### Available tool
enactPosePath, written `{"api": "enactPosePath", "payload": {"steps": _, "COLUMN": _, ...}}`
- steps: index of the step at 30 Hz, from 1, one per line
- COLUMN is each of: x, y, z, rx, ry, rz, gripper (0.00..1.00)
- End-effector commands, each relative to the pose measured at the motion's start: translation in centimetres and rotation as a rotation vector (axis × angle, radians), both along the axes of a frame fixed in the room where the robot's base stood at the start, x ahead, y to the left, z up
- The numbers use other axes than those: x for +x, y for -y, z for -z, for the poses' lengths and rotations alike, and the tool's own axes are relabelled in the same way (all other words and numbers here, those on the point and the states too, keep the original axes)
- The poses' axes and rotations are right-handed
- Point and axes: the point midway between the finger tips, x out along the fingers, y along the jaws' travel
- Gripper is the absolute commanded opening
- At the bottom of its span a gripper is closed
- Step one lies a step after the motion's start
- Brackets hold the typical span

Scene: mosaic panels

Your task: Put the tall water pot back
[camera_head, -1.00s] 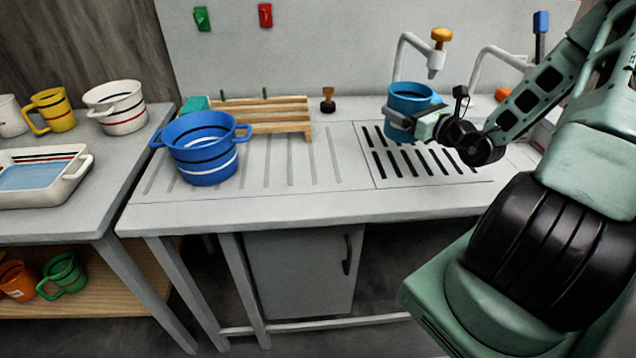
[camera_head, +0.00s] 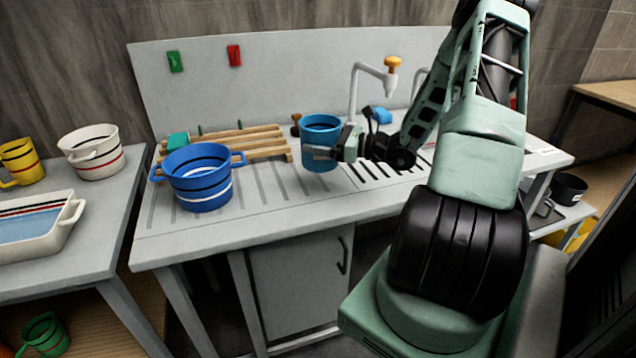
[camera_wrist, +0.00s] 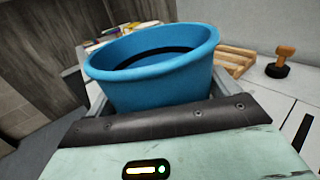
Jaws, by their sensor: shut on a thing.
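The tall water pot, a light blue round pot (camera_head: 321,150), is held over the sink counter at its middle, to the right of the wide blue pot. In the wrist view the light blue pot (camera_wrist: 155,75) fills the upper middle, its rim tilted in the picture and a dark band inside. My gripper (camera_head: 325,153) is shut on it from the right side. I cannot tell whether its base touches the counter. The fingers (camera_wrist: 160,120) are mostly hidden in the wrist view.
A wide blue two-handled pot (camera_head: 203,180) stands on the counter (camera_head: 260,215), before a wooden rack (camera_head: 255,142). A tap (camera_head: 354,90) rises behind my gripper. The left table holds a white pot (camera_head: 92,160), a yellow mug (camera_head: 20,163) and a white tray (camera_head: 70,230).

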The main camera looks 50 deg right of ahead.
Motion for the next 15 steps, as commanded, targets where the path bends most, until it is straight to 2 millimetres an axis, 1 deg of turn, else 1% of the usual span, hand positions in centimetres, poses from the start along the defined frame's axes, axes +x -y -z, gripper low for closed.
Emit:
{"api": "enactPosePath", "payload": {"steps": 3, "x": 0.0, "y": -0.1, "z": 2.1, "rx": 0.005, "ry": 0.000, "rz": -0.003, "gripper": 0.44}}
{"api": "enactPosePath", "payload": {"steps": 6, "x": 0.0, "y": -0.1, "z": 3.5, "rx": 0.004, "ry": 0.000, "rz": -0.002, "gripper": 0.44}}
{"api": "enactPosePath", "payload": {"steps": 11, "x": 0.0, "y": 0.0, "z": 4.7, "rx": 0.002, "ry": 0.001, "rz": -0.001, "gripper": 0.44}}
{"api": "enactPosePath", "payload": {"steps": 15, "x": 0.0, "y": -0.1, "z": 6.6, "rx": 0.004, "ry": 0.001, "rz": -0.001, "gripper": 0.44}}
